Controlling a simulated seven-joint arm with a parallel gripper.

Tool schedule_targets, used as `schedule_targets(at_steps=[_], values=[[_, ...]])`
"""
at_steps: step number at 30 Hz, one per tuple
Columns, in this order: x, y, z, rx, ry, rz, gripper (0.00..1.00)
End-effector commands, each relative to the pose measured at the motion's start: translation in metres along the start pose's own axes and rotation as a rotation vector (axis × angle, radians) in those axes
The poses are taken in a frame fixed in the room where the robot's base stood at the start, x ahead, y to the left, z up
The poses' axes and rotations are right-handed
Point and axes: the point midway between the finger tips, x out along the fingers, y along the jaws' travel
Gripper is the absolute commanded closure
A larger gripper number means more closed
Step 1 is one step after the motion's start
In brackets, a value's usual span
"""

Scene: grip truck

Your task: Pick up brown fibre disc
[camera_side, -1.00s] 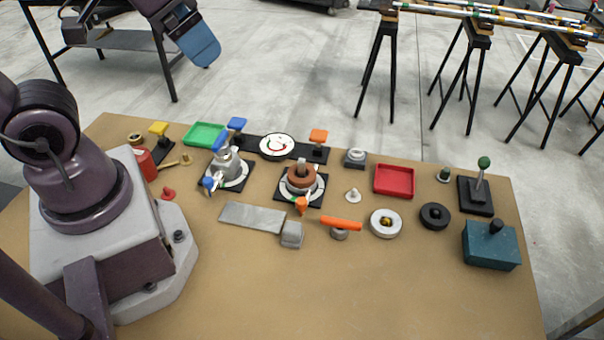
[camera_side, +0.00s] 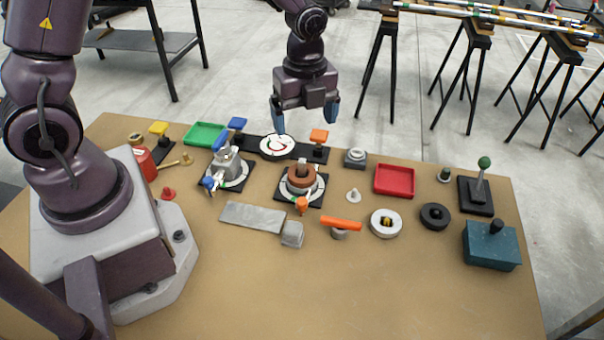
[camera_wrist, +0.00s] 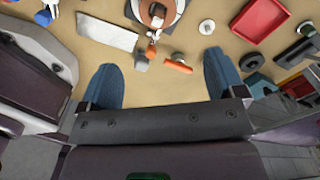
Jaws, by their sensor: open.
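The brown fibre disc (camera_side: 301,180) sits on a round metal fixture with a white dial (camera_side: 316,190) on a black square base, near the middle of the table. A grey post stands up through its centre. It also shows at the top of the wrist view (camera_wrist: 153,14), partly cut off by the frame edge. My gripper (camera_side: 306,122) hangs above the back of the table, higher than the disc and apart from it. Its two blue fingers are spread, with nothing between them. They also show spread in the wrist view (camera_wrist: 163,85).
A similar fixture with a grey metal part (camera_side: 226,165) stands left of the disc. An orange-handled tool (camera_side: 341,223), a grey plate (camera_side: 252,217) and a white ring (camera_side: 386,223) lie in front. A red tray (camera_side: 394,180) is right. The front table area is clear.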

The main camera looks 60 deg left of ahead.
Motion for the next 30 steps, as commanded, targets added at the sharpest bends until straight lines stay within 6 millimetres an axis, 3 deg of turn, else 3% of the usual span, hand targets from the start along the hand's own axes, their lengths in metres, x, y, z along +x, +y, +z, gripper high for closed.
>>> schedule_targets(at_steps=[5, 15, 23, 30], values=[[0.004, 0.0, 0.0, 0.121, -0.001, -0.005, 0.11], [0.062, 0.001, -0.001, 0.127, 0.0, 0.0, 0.11], [0.083, 0.001, -0.001, 0.125, -0.001, -0.002, 0.11], [0.118, 0.005, -0.003, 0.126, -0.001, 0.0, 0.11]])
